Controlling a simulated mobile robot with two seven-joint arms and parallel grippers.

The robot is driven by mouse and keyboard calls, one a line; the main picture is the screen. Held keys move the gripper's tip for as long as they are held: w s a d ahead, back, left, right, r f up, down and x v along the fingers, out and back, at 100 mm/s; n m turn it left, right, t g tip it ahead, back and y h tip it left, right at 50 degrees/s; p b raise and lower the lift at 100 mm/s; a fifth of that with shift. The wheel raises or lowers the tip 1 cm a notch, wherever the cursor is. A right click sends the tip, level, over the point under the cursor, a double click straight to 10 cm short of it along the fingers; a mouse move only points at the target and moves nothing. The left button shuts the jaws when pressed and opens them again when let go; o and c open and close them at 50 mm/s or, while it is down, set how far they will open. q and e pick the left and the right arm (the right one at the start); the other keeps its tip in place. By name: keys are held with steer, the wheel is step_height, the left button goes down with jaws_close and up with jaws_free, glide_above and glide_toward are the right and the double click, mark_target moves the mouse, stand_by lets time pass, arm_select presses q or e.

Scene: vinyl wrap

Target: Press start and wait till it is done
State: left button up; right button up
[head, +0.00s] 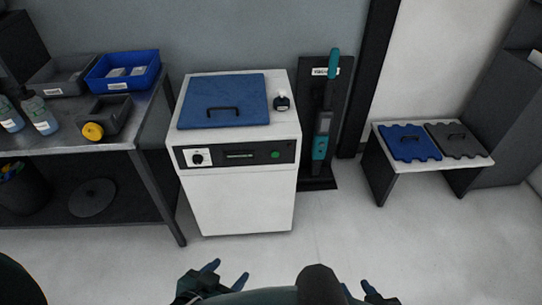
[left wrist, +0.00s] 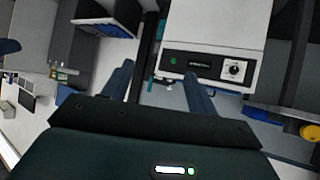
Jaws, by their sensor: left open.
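A white box-shaped machine (head: 240,207) with a blue lid (head: 224,101) and black handle stands against the wall in the head view. Its dark front panel has a white-faced dial (head: 197,158), a small display (head: 239,155) with green text and a round green button (head: 275,154). The green button also shows in the left wrist view (left wrist: 173,61), beyond the fingers. My left gripper (head: 227,271) is open and empty, in front of and apart from the machine. My right gripper (head: 357,290) is at the bottom edge, partly hidden; its opening is unclear.
A metal table (head: 150,128) on the left holds a blue bin (head: 122,85), grey bins, bottles and a yellow roll (head: 93,131). A teal tool (head: 320,146) hangs on a dark stand right of the machine. A low bench (head: 396,170) stands at right. The floor before the machine is clear.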

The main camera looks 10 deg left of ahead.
stand_by(0.5)
arm_select(q)
jaws_close()
stand_by(0.4)
stand_by(1.1)
